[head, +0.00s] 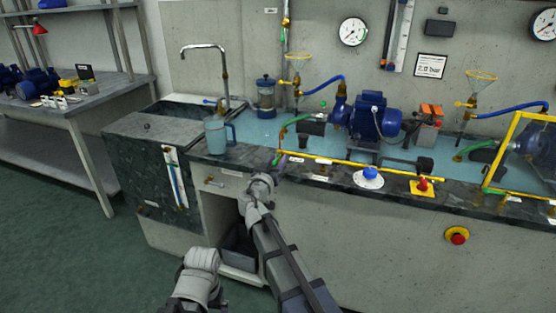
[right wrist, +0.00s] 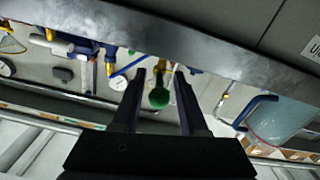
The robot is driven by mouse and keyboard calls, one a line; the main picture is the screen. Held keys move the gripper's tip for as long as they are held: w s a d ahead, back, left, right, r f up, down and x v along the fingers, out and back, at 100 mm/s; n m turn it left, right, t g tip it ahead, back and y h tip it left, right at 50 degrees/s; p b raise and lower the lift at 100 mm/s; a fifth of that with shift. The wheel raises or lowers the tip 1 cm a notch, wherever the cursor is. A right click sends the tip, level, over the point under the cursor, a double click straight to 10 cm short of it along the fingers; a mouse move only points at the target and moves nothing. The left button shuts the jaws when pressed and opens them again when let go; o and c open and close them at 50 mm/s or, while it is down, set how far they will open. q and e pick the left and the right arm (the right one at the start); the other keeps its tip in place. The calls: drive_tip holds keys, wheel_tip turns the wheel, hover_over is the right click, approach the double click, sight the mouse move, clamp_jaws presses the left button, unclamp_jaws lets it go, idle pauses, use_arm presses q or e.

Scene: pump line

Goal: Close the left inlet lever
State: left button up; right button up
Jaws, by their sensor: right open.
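The inlet lever has a green round knob (right wrist: 158,97) beside brass fittings. In the right wrist view the knob appears between the two fingers of my right gripper (right wrist: 160,72), which is open. I cannot tell whether a finger touches it. In the head view a small green knob (head: 323,104) shows by the left pump (head: 368,115), above a green hose (head: 289,128). My right arm reaches up to the counter's front edge there; its fingers are hardly visible. My left arm shows low in the head view, its fingers out of sight.
A clear blue jug (head: 217,135) stands on the counter left of my right arm; it also shows in the right wrist view (right wrist: 275,122). A yellow rail (head: 350,164), a blue knob (head: 370,174) and a red knob (head: 422,184) lie along the front. An open cabinet sits below.

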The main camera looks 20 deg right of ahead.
drive_tip(key=shift+w+d, duration=0.25)
drive_tip(key=shift+w, duration=0.1)
clamp_jaws()
idle(1.3)
